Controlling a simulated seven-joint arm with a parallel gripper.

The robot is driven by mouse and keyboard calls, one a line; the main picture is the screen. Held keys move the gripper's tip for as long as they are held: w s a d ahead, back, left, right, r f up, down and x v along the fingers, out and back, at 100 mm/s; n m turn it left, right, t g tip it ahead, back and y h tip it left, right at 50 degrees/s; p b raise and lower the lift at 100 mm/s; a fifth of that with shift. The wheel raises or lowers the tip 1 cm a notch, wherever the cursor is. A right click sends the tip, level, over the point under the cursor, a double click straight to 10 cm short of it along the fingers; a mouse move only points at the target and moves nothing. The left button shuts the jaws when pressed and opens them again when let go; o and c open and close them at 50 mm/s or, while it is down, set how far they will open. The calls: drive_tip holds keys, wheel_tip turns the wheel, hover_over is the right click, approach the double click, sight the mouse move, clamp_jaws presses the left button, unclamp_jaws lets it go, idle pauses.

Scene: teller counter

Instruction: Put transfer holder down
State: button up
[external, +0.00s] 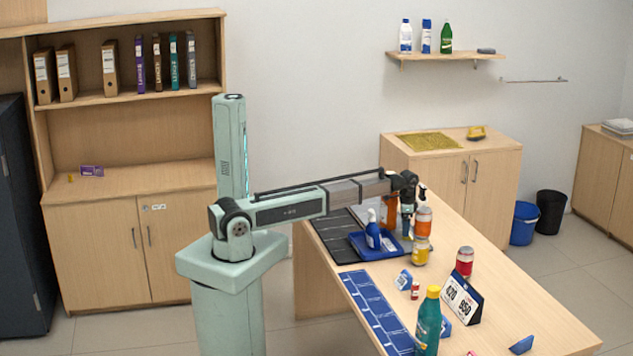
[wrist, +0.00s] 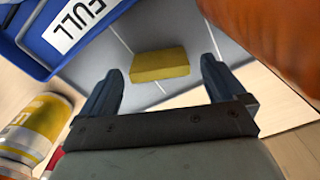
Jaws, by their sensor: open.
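My gripper (external: 407,228) is over the far part of the counter, beside an orange object (external: 389,212). In the wrist view my gripper (wrist: 161,72) is open, with nothing seen clasped between its fingers. A yellow block (wrist: 160,64) shows between and beyond the fingertips, on a grey panelled surface (wrist: 190,22) with pale lines. I cannot tell if the fingers touch it. I cannot tell which thing is the transfer holder.
A red can (external: 464,262), a number sign (external: 462,298) and a teal bottle (external: 428,322) stand nearer. The right counter edge has free room.

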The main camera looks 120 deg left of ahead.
wheel_tip(320, 180, up, 11)
idle(0.4)
